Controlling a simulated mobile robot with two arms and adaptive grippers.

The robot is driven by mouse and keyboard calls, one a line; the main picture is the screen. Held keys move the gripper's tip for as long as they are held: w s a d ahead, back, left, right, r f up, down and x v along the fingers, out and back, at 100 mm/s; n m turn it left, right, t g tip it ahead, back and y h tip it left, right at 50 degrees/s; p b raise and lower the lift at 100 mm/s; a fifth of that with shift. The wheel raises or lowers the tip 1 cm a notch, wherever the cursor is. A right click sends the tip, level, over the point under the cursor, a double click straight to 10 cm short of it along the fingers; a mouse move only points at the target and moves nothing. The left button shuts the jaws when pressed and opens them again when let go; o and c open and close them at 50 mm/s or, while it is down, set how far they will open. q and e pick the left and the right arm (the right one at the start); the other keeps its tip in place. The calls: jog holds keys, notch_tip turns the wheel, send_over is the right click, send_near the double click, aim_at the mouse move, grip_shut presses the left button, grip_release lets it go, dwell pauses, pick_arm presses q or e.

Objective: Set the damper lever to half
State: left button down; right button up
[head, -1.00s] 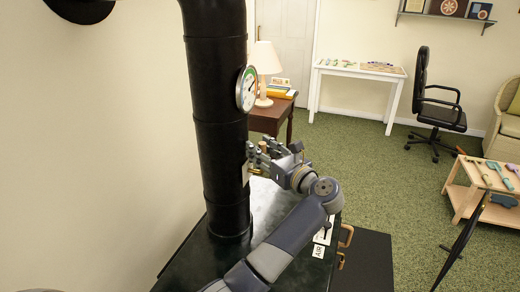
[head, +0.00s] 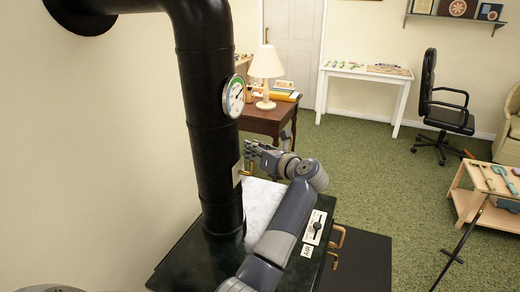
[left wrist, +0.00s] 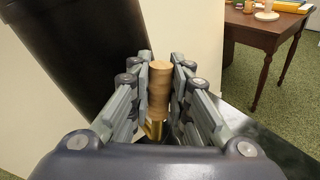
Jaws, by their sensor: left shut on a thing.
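The damper lever (left wrist: 160,88) has a ribbed wooden grip on a brass stem, centred in the left wrist view. My left gripper (left wrist: 161,68) is shut on this grip, a finger on each side. In the head view my left gripper (head: 254,156) is just right of the black stovepipe (head: 210,135). A little of the lever's brass (head: 248,170) shows below the fingers, by a pale plate (head: 237,174) on the pipe. The fingers hide most of the lever there, and I cannot read its setting. My right gripper is out of view.
A round gauge (head: 234,97) sits on the pipe above my gripper. The dark stove top (head: 188,262) lies below, with an air control plate (head: 313,228) and brass handles (head: 338,237) at its right. A brown desk with a lamp (head: 266,72) stands behind.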

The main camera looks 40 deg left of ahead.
pick_arm(q)
jog(key=shift+w+d+f+m+g+h, duration=0.2)
jog(key=shift+f+m+g+h, duration=0.1)
jog(key=shift+f+m+h, duration=0.1)
jog(key=shift+w+a+p, duration=0.1)
jog(key=shift+w+p, duration=0.2)
jog(key=shift+p, duration=0.05)
jog(key=w+f+m+g, duration=0.1)
jog(key=m+h, duration=0.1)
jog(key=shift+w+a+f+m+g+p, duration=0.3)
jog(key=shift+w+a+f+g+p, duration=0.05)
jog(key=shift+w+g, duration=0.05)
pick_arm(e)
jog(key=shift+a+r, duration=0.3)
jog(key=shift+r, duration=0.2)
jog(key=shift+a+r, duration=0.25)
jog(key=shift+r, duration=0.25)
